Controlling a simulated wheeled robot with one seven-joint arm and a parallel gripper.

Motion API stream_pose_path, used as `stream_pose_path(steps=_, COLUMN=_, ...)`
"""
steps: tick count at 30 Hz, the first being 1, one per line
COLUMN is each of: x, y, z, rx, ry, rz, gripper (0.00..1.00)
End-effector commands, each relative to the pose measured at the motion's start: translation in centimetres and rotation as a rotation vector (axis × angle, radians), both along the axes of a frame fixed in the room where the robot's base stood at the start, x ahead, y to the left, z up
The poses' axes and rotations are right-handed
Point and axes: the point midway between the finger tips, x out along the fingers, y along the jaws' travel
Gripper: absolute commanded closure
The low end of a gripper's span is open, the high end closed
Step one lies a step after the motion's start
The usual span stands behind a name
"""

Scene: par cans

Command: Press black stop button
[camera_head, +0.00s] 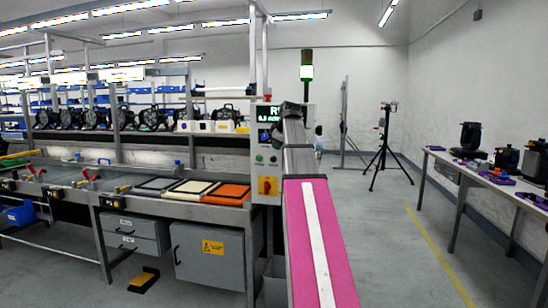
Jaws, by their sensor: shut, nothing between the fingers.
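The grey control panel (258,172) stands at the right end of the workbench. A red and yellow switch (268,186) is lower down. My arm reaches toward the panel. My dark gripper (290,108) is at the panel's upper right and covers part of its face. It is shut and empty; I cannot tell whether it touches the panel.
The workbench (220,213) with black, white and orange mats is on the left. A light tower (307,66) rises behind the panel. A tripod (386,145) and a side table (480,182) stand to the right. The floor between is clear.

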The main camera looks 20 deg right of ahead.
Motion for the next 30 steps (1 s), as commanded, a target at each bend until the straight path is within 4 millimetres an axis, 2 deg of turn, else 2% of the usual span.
stream_pose_path(steps=5, x=1.0, y=0.1, z=-1.2, rx=0.0, ry=0.0, rz=0.0, gripper=1.0)
stream_pose_path(steps=20, x=6.3, y=0.5, z=-8.3, rx=0.0, ry=0.002, rz=0.0, gripper=1.0)
stream_pose_path(steps=24, x=8.1, y=-0.9, z=-7.9, rx=0.0, ry=0.001, rz=-0.001, gripper=1.0)
stream_pose_path(steps=30, x=9.2, y=-1.7, z=-7.9, rx=0.0, ry=-0.001, rz=-0.001, gripper=1.0)
